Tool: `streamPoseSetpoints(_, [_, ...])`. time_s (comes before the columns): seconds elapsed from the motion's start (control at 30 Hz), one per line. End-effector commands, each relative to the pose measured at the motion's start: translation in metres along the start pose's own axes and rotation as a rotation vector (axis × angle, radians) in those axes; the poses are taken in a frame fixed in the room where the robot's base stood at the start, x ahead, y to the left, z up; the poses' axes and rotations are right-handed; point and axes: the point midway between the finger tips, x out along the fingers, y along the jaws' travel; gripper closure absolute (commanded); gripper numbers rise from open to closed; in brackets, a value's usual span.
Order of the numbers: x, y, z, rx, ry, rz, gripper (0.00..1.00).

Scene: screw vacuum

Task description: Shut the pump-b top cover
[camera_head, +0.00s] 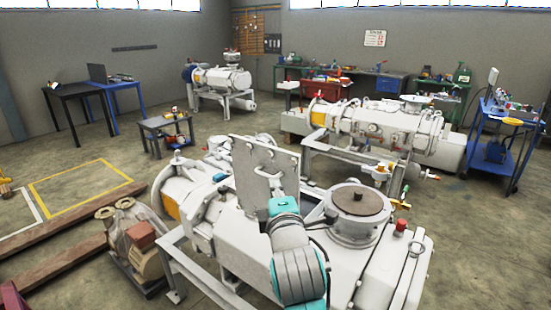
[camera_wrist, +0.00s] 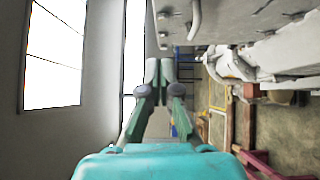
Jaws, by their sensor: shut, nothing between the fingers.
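The pump in the foreground (camera_head: 245,235) has its square grey top cover (camera_head: 265,165) standing up, open, with a handle on its face. No label shows whether this is pump-b. My teal wrist is in front of the cover's lower part, and my gripper is mostly hidden there in the head view. In the wrist view my gripper (camera_wrist: 161,68) is shut and empty, its fingertips together. The cover (camera_wrist: 245,25) fills the upper right of that view with its handle (camera_wrist: 195,20), close beside the fingers. I cannot tell whether they touch.
A round flanged port (camera_head: 358,205) stands right of the cover, and a red-capped knob (camera_head: 401,226) sits farther right. A second pump (camera_head: 390,125) stands behind. A small motor unit (camera_head: 137,243) is on the floor at left. The floor (camera_head: 90,150) at left is mostly clear.

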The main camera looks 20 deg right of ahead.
Motion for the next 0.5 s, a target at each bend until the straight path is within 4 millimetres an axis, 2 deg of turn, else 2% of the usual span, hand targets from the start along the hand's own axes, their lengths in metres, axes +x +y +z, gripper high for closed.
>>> streamPoseSetpoints(0.17, [0.010,0.004,0.000,-0.009,-0.003,0.001,1.00])
streamPoseSetpoints(0.27, [0.023,0.004,0.000,-0.008,-0.003,0.001,1.00])
streamPoseSetpoints(0.5, [0.068,0.003,0.000,-0.007,-0.003,0.000,1.00])
